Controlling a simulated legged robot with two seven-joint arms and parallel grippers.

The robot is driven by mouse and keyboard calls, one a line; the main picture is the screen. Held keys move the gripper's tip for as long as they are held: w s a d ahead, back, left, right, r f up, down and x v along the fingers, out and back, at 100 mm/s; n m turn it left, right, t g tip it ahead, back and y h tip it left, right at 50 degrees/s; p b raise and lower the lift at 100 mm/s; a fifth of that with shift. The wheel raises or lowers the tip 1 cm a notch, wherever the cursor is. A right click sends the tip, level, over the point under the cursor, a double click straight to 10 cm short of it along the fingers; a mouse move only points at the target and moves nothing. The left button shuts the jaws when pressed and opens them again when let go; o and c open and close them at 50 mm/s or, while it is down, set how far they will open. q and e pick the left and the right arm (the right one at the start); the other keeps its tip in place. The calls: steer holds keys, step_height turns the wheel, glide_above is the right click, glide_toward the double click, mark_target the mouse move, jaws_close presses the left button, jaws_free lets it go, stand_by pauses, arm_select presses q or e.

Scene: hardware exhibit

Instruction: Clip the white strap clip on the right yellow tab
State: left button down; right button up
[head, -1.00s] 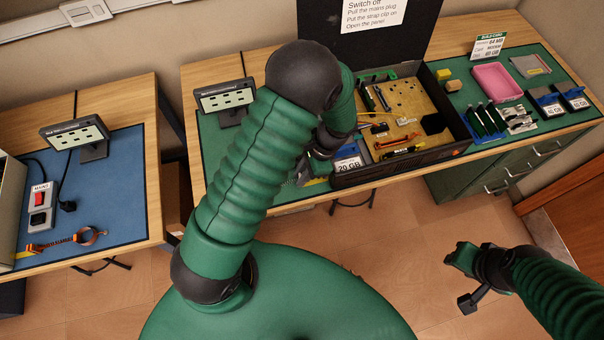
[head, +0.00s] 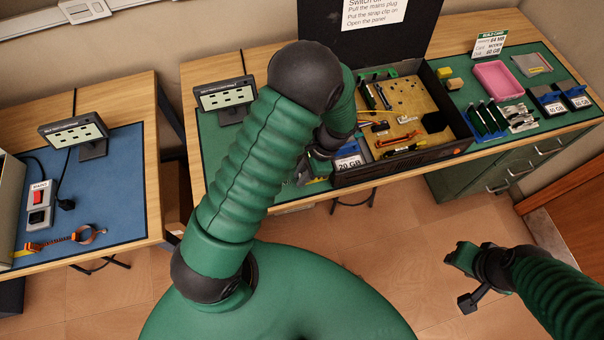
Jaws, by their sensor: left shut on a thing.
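My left gripper (head: 322,152) is over the green mat beside the open computer case (head: 400,162), mostly hidden behind my own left forearm. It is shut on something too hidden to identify. A small yellow patch (head: 316,181) shows on the mat below it; I cannot tell if this is a tab. An orange strap with a cuff (head: 87,235) lies on the blue mat on the left bench. No white strap clip can be made out. My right gripper (head: 466,280) is open and empty over the floor at lower right.
A drive labelled 20 GB (head: 349,163) stands at the case's front left. A pink tray (head: 497,80), cards and drives lie right of the case. A red-switched socket (head: 39,205) is on the left bench. A gap separates the benches.

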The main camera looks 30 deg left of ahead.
arm_select(q)
steer(key=shift+f+b, duration=0.3)
steer(key=shift+f, duration=0.3)
steer(key=c, duration=1.3)
jaws_free()
steer(key=shift+o, duration=0.6)
steer(key=shift+o, duration=1.3)
steer(key=shift+r+p, duration=0.65)
steer(key=shift+p, duration=0.05)
step_height(320, 180, up, 6)
steer(key=p, duration=0.6)
